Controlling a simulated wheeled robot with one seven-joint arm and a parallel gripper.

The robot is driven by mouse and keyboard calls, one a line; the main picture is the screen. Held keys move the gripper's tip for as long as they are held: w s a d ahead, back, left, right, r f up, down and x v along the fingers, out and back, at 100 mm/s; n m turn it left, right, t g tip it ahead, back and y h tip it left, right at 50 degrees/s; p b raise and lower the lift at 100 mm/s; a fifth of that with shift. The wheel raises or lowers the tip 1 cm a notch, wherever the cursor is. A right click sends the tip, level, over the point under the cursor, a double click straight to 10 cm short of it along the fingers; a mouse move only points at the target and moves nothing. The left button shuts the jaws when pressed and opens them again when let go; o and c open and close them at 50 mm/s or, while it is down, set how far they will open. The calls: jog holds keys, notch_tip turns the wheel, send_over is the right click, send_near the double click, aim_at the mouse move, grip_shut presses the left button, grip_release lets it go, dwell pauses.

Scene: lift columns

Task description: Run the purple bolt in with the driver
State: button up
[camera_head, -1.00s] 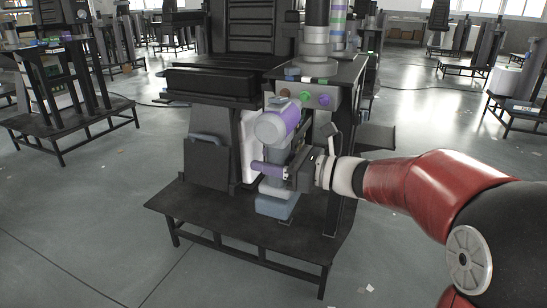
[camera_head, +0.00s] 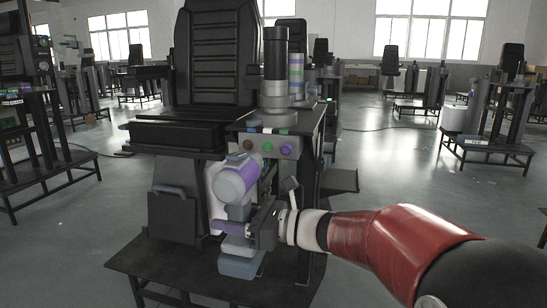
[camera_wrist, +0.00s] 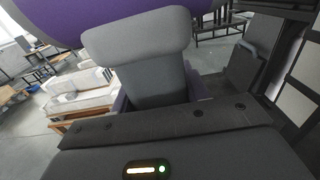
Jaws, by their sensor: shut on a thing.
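The driver (camera_head: 238,183), grey with a purple band, is upright in front of the lift column, with a blue-grey block at its foot. My gripper (camera_head: 248,228) is shut on its handle from the right. In the wrist view the driver's grey handle (camera_wrist: 150,70) fills the middle under its purple body. The purple bolt (camera_head: 286,149) is the rightmost of three round coloured heads on the grey panel under the column top. The driver is below and left of it, apart from it in the picture. The driver's tip cannot be made out.
A brown head (camera_head: 248,145) and a green head (camera_head: 267,146) sit left of the purple one. A black seat (camera_head: 213,60) and a dark column (camera_head: 276,60) rise above. A dark platform (camera_head: 135,262) lies below. Open floor (camera_head: 80,235) is at the left.

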aim_at(250, 220)
jog(key=shift+d, duration=0.1)
jog(key=b+v, duration=0.3)
jog(key=v, duration=0.1)
jog(key=shift+s+d+f+b, duration=0.1)
jog(key=shift+s+d+b, duration=0.05)
jog(key=shift+d+b, duration=0.15)
jog(key=shift+d, duration=0.15)
jog(key=shift+w+d+r+p, duration=0.15)
jog(key=shift+w+d, duration=0.15)
jog(key=shift+w, duration=0.55)
jog(key=shift+w+d+r+p, duration=0.1)
jog(key=shift+w+d+p, duration=0.15)
jog(key=shift+w, duration=0.55)
jog(key=shift+w+d+r+p, duration=0.1)
jog(key=shift+w+d, duration=0.25)
jog(key=shift+w, duration=0.5)
jog(key=shift+w+d+f+p, duration=0.2)
jog(key=shift+w+p, duration=0.1)
jog(key=shift+w, duration=0.2)
